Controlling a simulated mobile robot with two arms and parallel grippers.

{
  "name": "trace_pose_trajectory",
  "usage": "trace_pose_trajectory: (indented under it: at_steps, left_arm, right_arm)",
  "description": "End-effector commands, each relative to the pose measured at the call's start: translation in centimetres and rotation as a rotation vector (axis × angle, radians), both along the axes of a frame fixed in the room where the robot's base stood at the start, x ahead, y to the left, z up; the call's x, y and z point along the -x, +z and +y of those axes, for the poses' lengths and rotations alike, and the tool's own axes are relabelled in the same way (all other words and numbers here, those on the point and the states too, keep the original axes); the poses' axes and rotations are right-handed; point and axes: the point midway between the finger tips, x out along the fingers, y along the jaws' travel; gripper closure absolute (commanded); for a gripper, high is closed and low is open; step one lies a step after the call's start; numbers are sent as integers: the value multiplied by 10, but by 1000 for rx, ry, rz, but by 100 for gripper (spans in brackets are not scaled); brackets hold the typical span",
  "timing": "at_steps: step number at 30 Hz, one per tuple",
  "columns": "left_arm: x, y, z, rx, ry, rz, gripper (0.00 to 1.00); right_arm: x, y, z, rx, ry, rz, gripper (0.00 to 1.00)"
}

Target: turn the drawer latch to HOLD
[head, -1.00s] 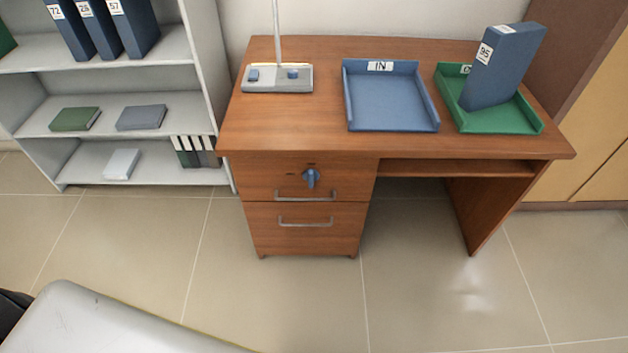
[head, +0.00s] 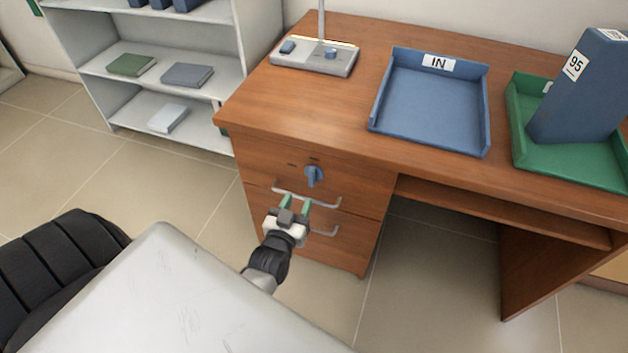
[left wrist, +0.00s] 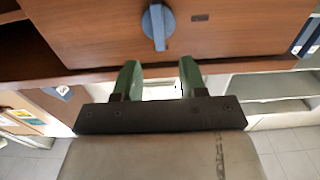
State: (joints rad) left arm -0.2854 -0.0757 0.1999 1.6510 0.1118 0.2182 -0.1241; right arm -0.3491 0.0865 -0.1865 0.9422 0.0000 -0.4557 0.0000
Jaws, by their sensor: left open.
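The blue drawer latch (head: 314,176) is a knob on the upper drawer front (head: 355,185) of the wooden desk, with small dark marks above it and to its left. Its handle looks roughly upright. It also shows in the left wrist view (left wrist: 157,27), beyond the fingertips. My left gripper (head: 294,206) is open and empty, in front of the drawers, just below the latch and by the upper drawer handle (head: 328,200). Its two green fingers (left wrist: 158,78) stand apart in the left wrist view and do not touch the latch. My right gripper is not in view.
On the desk stand a grey lamp base (head: 315,58), a blue IN tray (head: 435,140) and a green tray (head: 570,170) holding a blue binder (head: 585,90). A grey shelf (head: 90,65) stands at the left. Open floor lies left of the desk.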

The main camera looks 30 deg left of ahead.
Motion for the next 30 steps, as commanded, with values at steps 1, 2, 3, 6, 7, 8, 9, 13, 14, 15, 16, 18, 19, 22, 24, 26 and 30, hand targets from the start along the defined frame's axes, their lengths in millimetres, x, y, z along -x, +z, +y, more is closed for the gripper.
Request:
trace_pose_trajectory:
  at_steps: [1, 2, 3, 6, 7, 8, 9, 13, 14, 15, 16, 18, 19, 22, 24, 26, 30]
  left_arm:
    - [-12, 0, 3, -1, 0, -4, 58]
    - [-18, 0, 4, -1, -1, -4, 58]
    - [-25, 0, 6, -2, -1, -3, 58]
    - [-44, 0, 10, -1, -1, -2, 58]
    - [-49, 0, 12, 0, -1, -2, 58]
    - [-54, 0, 13, 0, -1, -2, 58]
    - [-59, 0, 14, -1, -1, -2, 58]
    - [-73, 0, 18, -1, -1, 0, 58]
    - [-75, -1, 18, -1, -1, 1, 58]
    - [-77, -1, 19, -1, -1, 2, 58]
    - [-78, -1, 19, -1, -1, 2, 58]
    - [-80, 0, 19, -1, -1, 2, 58]
    - [-80, 0, 19, -1, -1, 2, 58]
    - [-80, 0, 19, -1, -1, 2, 58]
    - [-80, 0, 19, -1, -1, 2, 58]
    - [-80, 0, 19, -1, -1, 2, 63]
    - [-79, 0, 19, -1, -1, 2, 85]
  right_arm:
    - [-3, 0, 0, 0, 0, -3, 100]
    - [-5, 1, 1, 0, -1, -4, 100]
    - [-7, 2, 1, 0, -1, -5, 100]
    - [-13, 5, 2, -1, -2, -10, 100]
    - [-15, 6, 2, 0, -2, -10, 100]
    - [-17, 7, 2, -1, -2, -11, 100]
    - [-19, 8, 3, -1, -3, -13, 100]
    - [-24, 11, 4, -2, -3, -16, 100]
    - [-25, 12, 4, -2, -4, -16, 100]
    - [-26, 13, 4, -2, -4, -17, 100]
    - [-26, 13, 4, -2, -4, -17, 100]
    - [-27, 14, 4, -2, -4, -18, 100]
    - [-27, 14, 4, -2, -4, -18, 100]
    - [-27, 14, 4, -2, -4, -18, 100]
    - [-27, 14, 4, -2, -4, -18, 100]
    - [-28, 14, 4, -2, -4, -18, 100]
    - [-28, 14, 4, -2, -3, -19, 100]
